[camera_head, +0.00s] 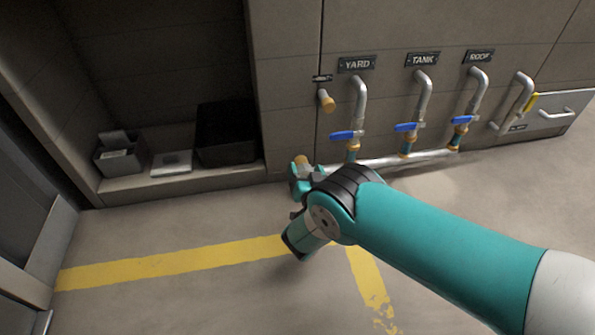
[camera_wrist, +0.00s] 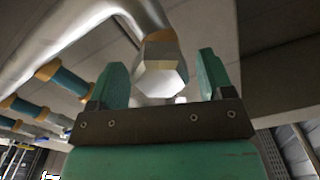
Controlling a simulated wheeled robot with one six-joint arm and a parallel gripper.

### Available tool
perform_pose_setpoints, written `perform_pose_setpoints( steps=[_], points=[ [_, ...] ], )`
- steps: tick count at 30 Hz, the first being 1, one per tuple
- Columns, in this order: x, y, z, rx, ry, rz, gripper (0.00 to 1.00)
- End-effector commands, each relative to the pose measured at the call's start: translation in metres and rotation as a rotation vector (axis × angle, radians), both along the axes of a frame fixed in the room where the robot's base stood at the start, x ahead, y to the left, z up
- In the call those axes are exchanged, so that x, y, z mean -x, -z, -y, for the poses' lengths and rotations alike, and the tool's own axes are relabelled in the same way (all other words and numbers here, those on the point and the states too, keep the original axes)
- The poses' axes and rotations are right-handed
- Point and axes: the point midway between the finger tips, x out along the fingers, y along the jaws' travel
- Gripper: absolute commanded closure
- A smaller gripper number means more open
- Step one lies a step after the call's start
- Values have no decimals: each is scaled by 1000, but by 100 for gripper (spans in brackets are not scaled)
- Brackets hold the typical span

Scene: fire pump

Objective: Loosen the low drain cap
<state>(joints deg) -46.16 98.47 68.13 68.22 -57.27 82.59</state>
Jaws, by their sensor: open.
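In the head view a brass end (camera_head: 302,160) shows at the left end of the low pipe, partly hidden by my gripper (camera_head: 301,174). In the wrist view my gripper (camera_wrist: 160,78) is open, with one teal finger on each side of the cap. Gaps show between the fingers and the cap. How far the fingertips reach along the cap is hard to tell.
Above the low pipe, another brass cap (camera_head: 326,101) sits on the wall. Blue-handled valves (camera_head: 347,135) stand under the YARD, TANK and ROOF labels. A black bin (camera_head: 226,133) sits in the left alcove. The floor with yellow lines (camera_head: 175,264) is clear.

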Motion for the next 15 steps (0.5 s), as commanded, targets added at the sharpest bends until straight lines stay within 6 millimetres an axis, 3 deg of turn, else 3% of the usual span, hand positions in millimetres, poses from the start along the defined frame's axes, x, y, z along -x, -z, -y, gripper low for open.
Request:
perform_pose_setpoints(
  steps=[8,15],
  points=[
    [-1,-1,-1,0,0,0,26],
    [0,0,-1,0,0,0,75]
  ],
)
